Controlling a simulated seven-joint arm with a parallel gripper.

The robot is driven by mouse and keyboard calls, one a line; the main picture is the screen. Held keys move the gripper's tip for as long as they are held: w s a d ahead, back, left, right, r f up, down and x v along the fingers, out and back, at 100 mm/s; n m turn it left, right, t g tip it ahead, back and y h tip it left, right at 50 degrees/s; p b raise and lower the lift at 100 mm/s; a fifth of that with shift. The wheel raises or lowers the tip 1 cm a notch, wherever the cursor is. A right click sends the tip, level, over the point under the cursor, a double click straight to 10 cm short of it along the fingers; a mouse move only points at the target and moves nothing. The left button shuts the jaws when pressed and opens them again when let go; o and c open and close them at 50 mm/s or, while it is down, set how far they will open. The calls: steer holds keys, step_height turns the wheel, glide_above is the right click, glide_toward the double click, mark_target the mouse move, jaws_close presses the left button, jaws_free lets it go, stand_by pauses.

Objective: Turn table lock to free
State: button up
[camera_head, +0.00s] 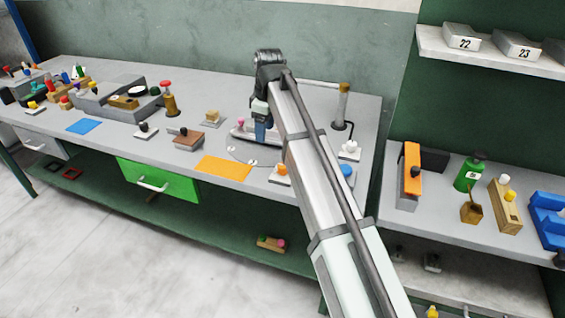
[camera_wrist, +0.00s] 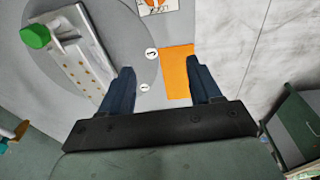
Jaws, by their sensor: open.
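My gripper (camera_wrist: 160,82) is open and empty in the wrist view, its two dark blue fingers apart above the bench. In the head view my gripper (camera_head: 262,130) is over the round grey turntable, partly hidden by my arm. The turntable (camera_wrist: 118,28) carries a pale plate (camera_wrist: 78,52) with small holes and a green knob (camera_wrist: 35,36). A small orange knob on a labelled white base (camera_wrist: 157,7), possibly the table lock, is cut off at the top edge; its lettering is too small to read. In the head view that orange knob (camera_head: 281,169) stands just right of the orange mat.
An orange mat (camera_wrist: 177,72) lies by the turntable's edge, partly between my fingers in the wrist view. A brown block (camera_head: 188,138) and a red-topped post (camera_head: 168,100) stand left. A tall post (camera_head: 343,105) and white-knobbed base (camera_head: 349,149) stand right.

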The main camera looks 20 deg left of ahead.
steer(key=r+n+h, duration=0.1)
steer(key=r+n, duration=0.1)
glide_above(283, 165)
step_height(283, 165, down, 14)
steer(key=shift+a+r, duration=0.1)
stand_by(0.4)
steer(key=shift+c, duration=0.3)
steer(key=c, duration=1)
